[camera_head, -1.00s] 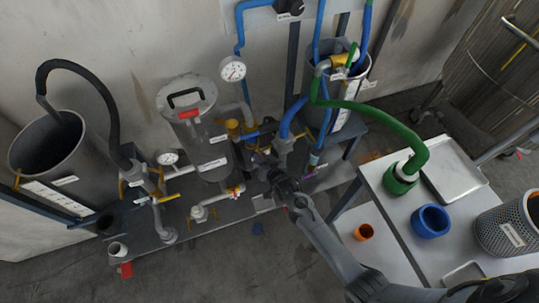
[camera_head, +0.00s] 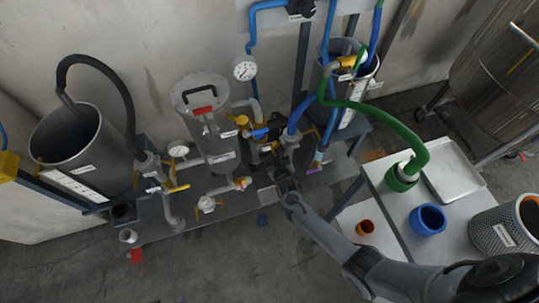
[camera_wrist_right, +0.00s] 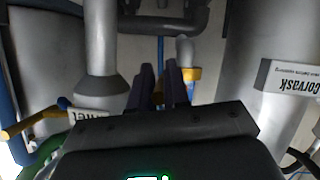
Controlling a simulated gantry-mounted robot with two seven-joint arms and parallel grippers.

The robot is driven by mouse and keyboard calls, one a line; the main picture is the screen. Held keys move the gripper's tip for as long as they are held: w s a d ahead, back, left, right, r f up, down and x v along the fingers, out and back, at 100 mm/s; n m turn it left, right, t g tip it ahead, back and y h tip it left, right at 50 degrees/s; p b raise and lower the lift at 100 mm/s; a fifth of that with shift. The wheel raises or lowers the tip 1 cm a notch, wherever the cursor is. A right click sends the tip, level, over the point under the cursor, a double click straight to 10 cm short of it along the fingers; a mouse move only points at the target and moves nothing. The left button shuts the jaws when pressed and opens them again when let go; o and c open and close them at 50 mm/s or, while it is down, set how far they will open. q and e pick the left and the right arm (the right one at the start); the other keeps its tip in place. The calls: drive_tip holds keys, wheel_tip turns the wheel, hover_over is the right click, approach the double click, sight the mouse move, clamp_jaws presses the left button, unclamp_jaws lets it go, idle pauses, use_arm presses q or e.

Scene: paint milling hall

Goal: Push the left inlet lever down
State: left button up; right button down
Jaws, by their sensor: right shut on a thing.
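My right gripper (camera_head: 280,160) reaches into the pipework right of the grey cylindrical vessel (camera_head: 212,130). It also shows in the right wrist view (camera_wrist_right: 160,80), its dark fingers close together among grey pipes. What lies between the fingers is hidden. A blue lever (camera_head: 258,132) is just left of the gripper in the head view. A yellow lever (camera_head: 180,188) is at the left pipe assembly. In the wrist view, a yellow-handled lever (camera_wrist_right: 25,130) is at the left, near a partly covered label. I cannot read which lever is the left inlet one. My left gripper is out of view.
A gauge (camera_head: 245,68) and blue hoses stand behind the gripper. A large grey bucket (camera_head: 70,145) is at the left. The floor in front is mostly clear.

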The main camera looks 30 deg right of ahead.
drive_tip(key=shift+w+d+r, duration=0.15)
drive_tip(key=shift+w+r, duration=0.05)
drive_tip(key=shift+r, duration=0.2)
drive_tip(key=c, duration=1.2)
unclamp_jaws()
drive_tip(key=shift+o, duration=0.3)
drive_tip(key=shift+d+f, duration=0.1)
drive_tip(key=shift+d, duration=0.1)
drive_tip(key=shift+s+a+f, duration=0.1)
drive_tip(key=shift+a, duration=0.05)
drive_tip(key=shift+s+a, duration=0.1)
drive_tip(key=shift+s, duration=0.05)
drive_tip(key=p+v, duration=0.5)
drive_tip(key=v, duration=0.5)
drive_tip(key=shift+s, duration=0.15)
drive_tip(key=shift+c, duration=0.5)
